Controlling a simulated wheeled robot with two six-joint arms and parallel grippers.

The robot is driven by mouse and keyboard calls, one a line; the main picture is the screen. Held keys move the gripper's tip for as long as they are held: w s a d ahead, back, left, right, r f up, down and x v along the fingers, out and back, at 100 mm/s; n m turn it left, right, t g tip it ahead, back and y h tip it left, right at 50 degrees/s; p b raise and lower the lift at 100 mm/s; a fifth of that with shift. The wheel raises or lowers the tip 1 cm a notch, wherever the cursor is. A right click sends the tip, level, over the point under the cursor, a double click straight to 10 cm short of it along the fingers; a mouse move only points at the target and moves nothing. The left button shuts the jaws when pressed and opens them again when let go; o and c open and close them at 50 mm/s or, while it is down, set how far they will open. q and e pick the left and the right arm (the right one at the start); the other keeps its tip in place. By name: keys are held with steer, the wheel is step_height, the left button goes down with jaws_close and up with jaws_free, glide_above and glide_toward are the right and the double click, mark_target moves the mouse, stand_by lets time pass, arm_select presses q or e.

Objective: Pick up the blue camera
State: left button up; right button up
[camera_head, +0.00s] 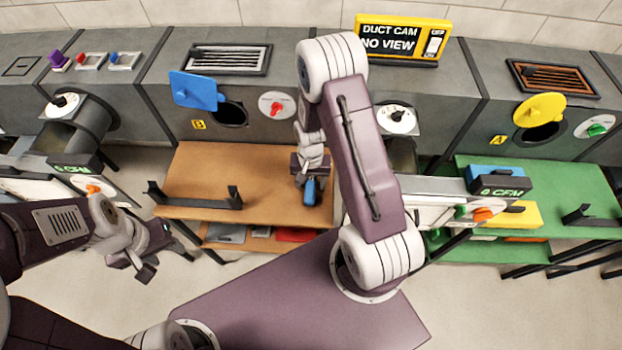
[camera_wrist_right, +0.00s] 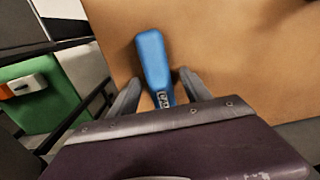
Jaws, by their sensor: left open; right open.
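The blue camera (camera_head: 310,191) lies on the brown wooden bench (camera_head: 190,176), near its right side. In the right wrist view the blue camera (camera_wrist_right: 153,62) extends from between the fingers away over the bench top. My right gripper (camera_head: 306,182) is over the camera and open. In the right wrist view its two fingers (camera_wrist_right: 158,92) stand on either side of the camera's near end, with gaps visible. The near end is partly hidden by the gripper body. My left gripper (camera_head: 150,262) is open and empty, low at the left, in front of the brown bench and away from the camera.
A dark bracket (camera_head: 195,197) stands on the brown bench's left part. A green bench (camera_head: 560,195) is at right, with blue and yellow items beside a CFM device (camera_head: 500,187). Grey ducts with blue (camera_head: 197,91) and yellow (camera_head: 540,108) covers run behind. A DUCT CAM sign (camera_head: 400,40) reads NO VIEW.

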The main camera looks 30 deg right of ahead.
steer(key=shift+s, duration=0.1)
jaws_close()
stand_by(1.3)
